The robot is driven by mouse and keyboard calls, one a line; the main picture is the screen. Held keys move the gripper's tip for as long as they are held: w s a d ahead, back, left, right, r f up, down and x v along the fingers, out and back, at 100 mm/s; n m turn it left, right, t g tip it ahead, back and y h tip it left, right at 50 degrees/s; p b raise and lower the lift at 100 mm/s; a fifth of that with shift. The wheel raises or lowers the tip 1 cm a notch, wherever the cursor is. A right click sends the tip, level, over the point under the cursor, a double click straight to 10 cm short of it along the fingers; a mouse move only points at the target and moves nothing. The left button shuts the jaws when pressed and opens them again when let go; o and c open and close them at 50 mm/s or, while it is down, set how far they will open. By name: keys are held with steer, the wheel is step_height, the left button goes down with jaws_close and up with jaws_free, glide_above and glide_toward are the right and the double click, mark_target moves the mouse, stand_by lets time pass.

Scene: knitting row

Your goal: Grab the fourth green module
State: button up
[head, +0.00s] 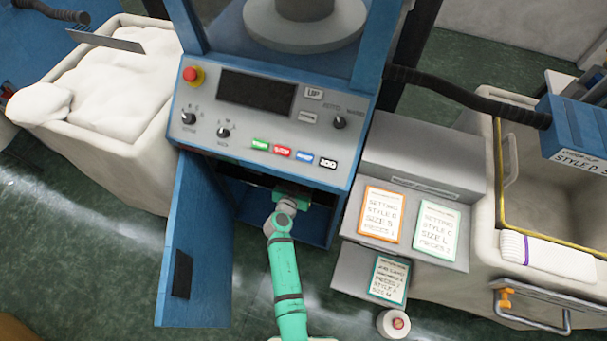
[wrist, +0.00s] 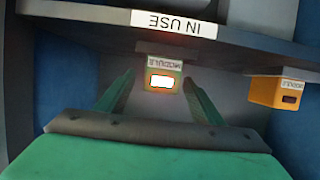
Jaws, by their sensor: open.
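In the wrist view a small module (wrist: 164,80) hangs under a shelf labelled "IN USE" (wrist: 174,23). It has a "MODULE" label, a dull greenish body and a bright white window with an orange edge. My gripper (wrist: 158,92) is open, with one green finger on each side of this module; I cannot tell whether they touch it. An orange module (wrist: 277,92) is under the same shelf to the right. In the head view my gripper (head: 291,197) is inside the open cabinet under the control panel, and the modules are hidden. I cannot count a row of green modules.
The blue cabinet door (head: 197,245) stands open left of my arm. A grey drawer unit (head: 415,230) with cards is to the right. The control panel (head: 262,125) overhangs the opening. A white spool (head: 394,324) stands on the floor at lower right.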

steer(key=shift+x, duration=1)
steer(key=c, duration=1.2)
steer(key=shift+w, duration=0.1)
steer(key=shift+w+r, duration=0.1)
